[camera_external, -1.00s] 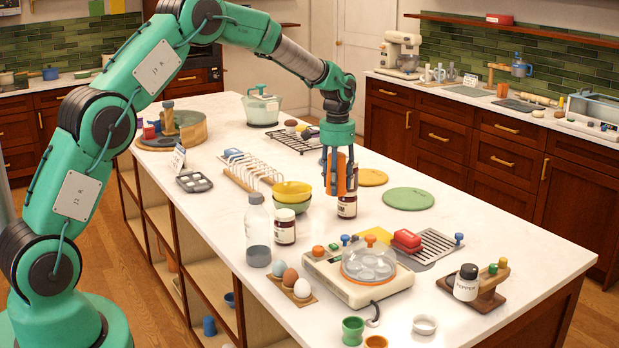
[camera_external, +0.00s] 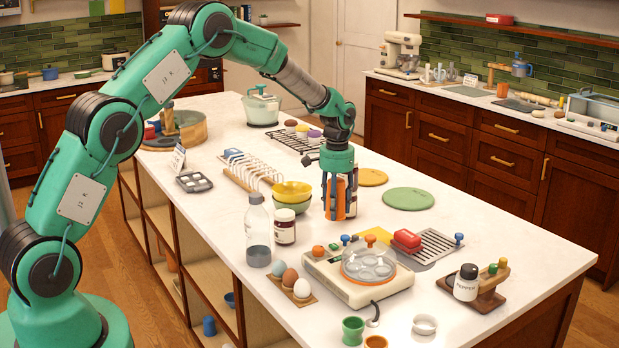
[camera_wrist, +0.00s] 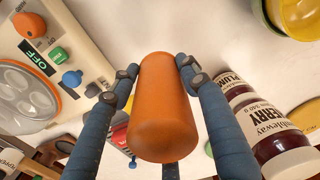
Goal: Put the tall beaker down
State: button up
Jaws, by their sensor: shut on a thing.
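The tall beaker is a plain orange cylinder (camera_wrist: 162,105), held between the blue fingers of my gripper (camera_wrist: 160,80) in the wrist view. In the external view my gripper (camera_external: 340,185) points straight down over the white worktop, shut on the beaker (camera_external: 335,205). The beaker is upright and its lower end is at or just above the worktop; I cannot tell whether it touches. A dark labelled jar is just behind it and mostly hidden. The fingers cover part of the beaker.
Another labelled jar (camera_external: 284,227) and a clear bottle (camera_external: 258,235) stand to the left, near stacked bowls (camera_external: 292,193). The egg cooker (camera_external: 358,285) is in front. A green round mat (camera_external: 408,198) lies to the right, with some bare worktop between.

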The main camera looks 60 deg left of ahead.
aim_at(335, 238)
jog(key=shift+f, duration=1.6)
jog(key=shift+f, duration=0.15)
jog(key=shift+f, duration=1.7)
jog(key=shift+f+b, duration=0.2)
jog(key=shift+b, duration=0.15)
jog(key=o, duration=1.2)
jog(key=shift+c, duration=0.2)
jog(key=shift+r, duration=0.15)
notch_tip(335, 238, up, 12)
jog(key=shift+d+r+p, duration=0.1)
jog(key=shift+p, duration=0.5)
